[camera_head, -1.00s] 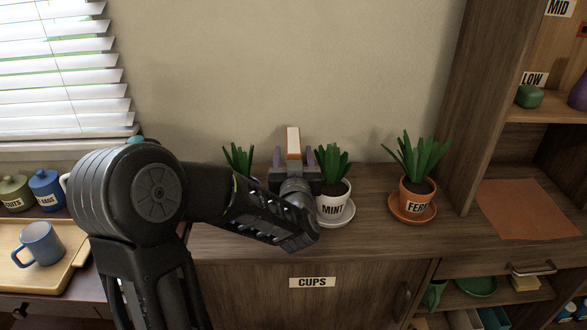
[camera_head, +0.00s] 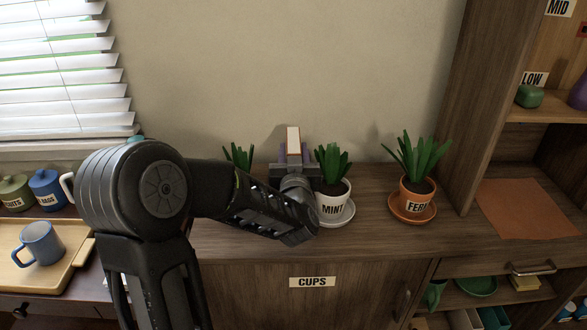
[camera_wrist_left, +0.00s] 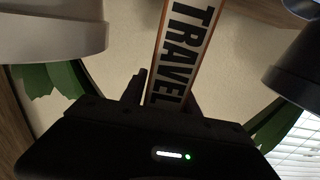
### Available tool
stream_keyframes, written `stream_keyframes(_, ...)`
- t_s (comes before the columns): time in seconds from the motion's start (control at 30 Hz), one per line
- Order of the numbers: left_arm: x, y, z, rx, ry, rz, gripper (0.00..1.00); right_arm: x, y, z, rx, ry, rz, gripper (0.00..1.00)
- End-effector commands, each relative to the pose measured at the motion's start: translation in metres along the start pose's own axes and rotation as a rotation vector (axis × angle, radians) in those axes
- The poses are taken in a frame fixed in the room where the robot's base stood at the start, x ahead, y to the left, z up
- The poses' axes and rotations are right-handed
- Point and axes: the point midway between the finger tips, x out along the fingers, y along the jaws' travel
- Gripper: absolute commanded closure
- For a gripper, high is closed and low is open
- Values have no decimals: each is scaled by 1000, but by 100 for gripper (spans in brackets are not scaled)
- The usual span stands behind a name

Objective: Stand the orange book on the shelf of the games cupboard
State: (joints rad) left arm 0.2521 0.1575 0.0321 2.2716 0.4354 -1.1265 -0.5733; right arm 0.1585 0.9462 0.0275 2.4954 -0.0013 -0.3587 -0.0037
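The orange book (camera_head: 292,138) shows as a narrow white block with orange edges, between two plants on the cabinet top near the wall. In the left wrist view its white spine (camera_wrist_left: 187,45) reads "TRAVEL" and has orange borders. My left gripper (camera_head: 293,155) is at the book with a finger on each side, close against it, and looks shut on it. The gripper hides the book's lower part, so I cannot tell whether it touches the cabinet top. My right gripper is not in view. No label in view names a games cupboard.
A mint pot (camera_head: 333,203) stands right beside my left gripper, and another plant (camera_head: 239,157) is on its left. A fern pot (camera_head: 416,200) stands farther right. An orange-brown mat (camera_head: 527,208) lies bare there.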

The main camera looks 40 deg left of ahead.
Motion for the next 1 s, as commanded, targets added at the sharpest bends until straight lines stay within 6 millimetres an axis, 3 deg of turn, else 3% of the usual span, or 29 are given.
stream_keyframes(0.43,0,0,0,0,0,0,100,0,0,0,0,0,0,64)
stream_keyframes(1.0,0,0,0,0,0,0,100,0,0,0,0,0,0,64)
